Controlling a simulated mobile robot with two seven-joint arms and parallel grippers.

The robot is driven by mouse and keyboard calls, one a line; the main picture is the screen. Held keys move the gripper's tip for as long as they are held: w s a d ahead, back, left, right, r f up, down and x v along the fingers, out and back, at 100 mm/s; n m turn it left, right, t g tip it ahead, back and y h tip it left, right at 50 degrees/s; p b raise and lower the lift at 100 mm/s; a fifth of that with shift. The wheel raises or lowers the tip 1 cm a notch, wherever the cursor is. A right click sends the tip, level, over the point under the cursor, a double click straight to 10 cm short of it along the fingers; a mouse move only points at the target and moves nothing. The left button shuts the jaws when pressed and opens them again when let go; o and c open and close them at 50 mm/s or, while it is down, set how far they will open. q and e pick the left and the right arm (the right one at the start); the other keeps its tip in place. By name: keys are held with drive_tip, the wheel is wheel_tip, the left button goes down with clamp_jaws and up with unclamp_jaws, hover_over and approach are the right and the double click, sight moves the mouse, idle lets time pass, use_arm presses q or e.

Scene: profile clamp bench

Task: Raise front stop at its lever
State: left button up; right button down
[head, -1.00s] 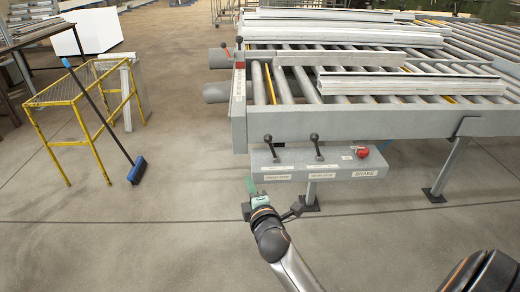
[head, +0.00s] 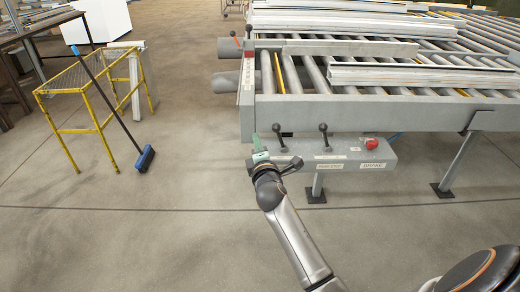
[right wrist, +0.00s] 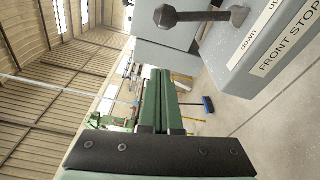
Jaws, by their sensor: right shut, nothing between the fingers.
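The front stop lever (head: 279,137) is a dark lever with a round knob at the left end of the grey control box (head: 345,150). In the right wrist view the lever (right wrist: 205,16) stands beside the FRONT STOP label (right wrist: 288,42) with "up" and "down" marks. My right gripper (head: 257,139), with green fingers, is just left of the lever in the head view and hides the box's left end. In the wrist view its fingers (right wrist: 160,75) are shut and empty, with the lever apart from them near the top edge. My left gripper is not in view.
A second dark lever (head: 324,134) and a red knob (head: 371,144) sit farther right on the box. The roller table (head: 400,118) with profiles stands behind it. A yellow stand (head: 88,92) and broom (head: 145,158) are at left. The floor between is clear.

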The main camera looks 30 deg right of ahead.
sight(277, 128)
drive_tip(key=d, duration=0.1)
drive_tip(key=w+d+p, duration=0.1)
drive_tip(key=d, duration=0.2)
drive_tip(key=shift+w+d+r, duration=0.1)
drive_tip(key=shift+w+r, duration=0.15)
drive_tip(key=shift+r, duration=0.15)
drive_tip(key=shift+s+d+p, duration=0.15)
drive_tip(key=shift+s+p, duration=0.05)
drive_tip(key=shift+p, duration=0.1)
drive_tip(key=shift+d, duration=0.1)
drive_tip(key=shift+s+d+r+m, duration=0.1)
drive_tip(key=shift+s+d+m, duration=0.05)
drive_tip(key=shift+m, duration=0.25)
drive_tip(key=shift+d+r, duration=0.1)
drive_tip(key=shift+d, duration=0.05)
drive_tip(key=shift+s+d+r+m+t, duration=0.2)
drive_tip(key=shift+s+d+m, duration=0.15)
drive_tip(key=shift+m, duration=0.4)
drive_tip(key=shift+s+d+r+m+t, duration=0.2)
drive_tip(key=shift+d+m, duration=0.25)
drive_tip(key=shift+m, duration=0.3)
drive_tip(key=shift+s+d+r+m, duration=0.1)
drive_tip(key=shift+s+d+m, duration=0.35)
drive_tip(key=shift+d+m, duration=0.5)
drive_tip(key=shift+s+d+m, duration=0.45)
drive_tip(key=shift+d+m, duration=0.05)
drive_tip(key=shift+m, duration=0.75)
